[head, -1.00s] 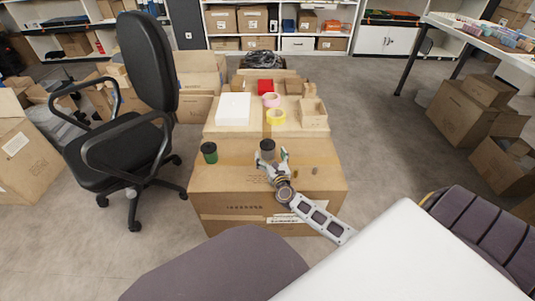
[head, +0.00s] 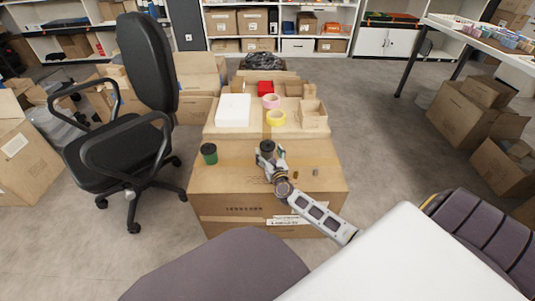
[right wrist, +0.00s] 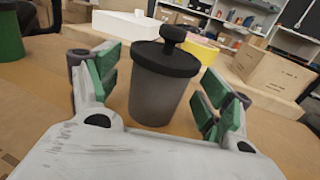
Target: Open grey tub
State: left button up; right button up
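The grey tub (right wrist: 157,96) stands upright on the large carton, with its black knobbed lid (right wrist: 166,58) on top. In the head view the grey tub (head: 267,149) is partly covered by my right gripper (head: 269,158). In the right wrist view my right gripper (right wrist: 161,92) is open, with green-padded fingers on both sides of the tub and visible gaps between pads and tub. A green tub with a dark lid (head: 209,153) stands to the left on the same carton. My left gripper is not in view.
Behind on a carton are a white box (head: 233,110), a pink tape roll (head: 271,101), a yellow tape roll (head: 276,118), a red item (head: 265,87) and a small open carton (head: 312,114). Two small brown objects lie right of my gripper. A black office chair (head: 146,70) stands left.

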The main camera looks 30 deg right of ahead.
aim_at(268, 145)
jog(key=c, duration=0.7)
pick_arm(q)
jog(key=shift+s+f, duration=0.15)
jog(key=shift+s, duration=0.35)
pick_arm(e)
jog(key=shift+r, duration=0.15)
jog(key=shift+c, duration=0.5)
jog(key=shift+r+p, duration=1)
jog(key=shift+r, duration=0.4)
notch_tip(268, 145, up, 6)
jog(key=p, duration=0.3)
jog(key=shift+f+p, duration=0.15)
jog(key=shift+p, duration=0.2)
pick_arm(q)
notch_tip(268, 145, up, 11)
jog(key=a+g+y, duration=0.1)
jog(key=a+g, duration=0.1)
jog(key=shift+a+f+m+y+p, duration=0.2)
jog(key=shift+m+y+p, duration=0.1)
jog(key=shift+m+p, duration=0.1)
pick_arm(e)
jog(key=shift+r, duration=0.65)
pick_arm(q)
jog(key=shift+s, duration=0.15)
pick_arm(e)
jog(key=o, duration=0.5)
jog(key=shift+c, duration=0.2)
jog(key=c, duration=0.8)
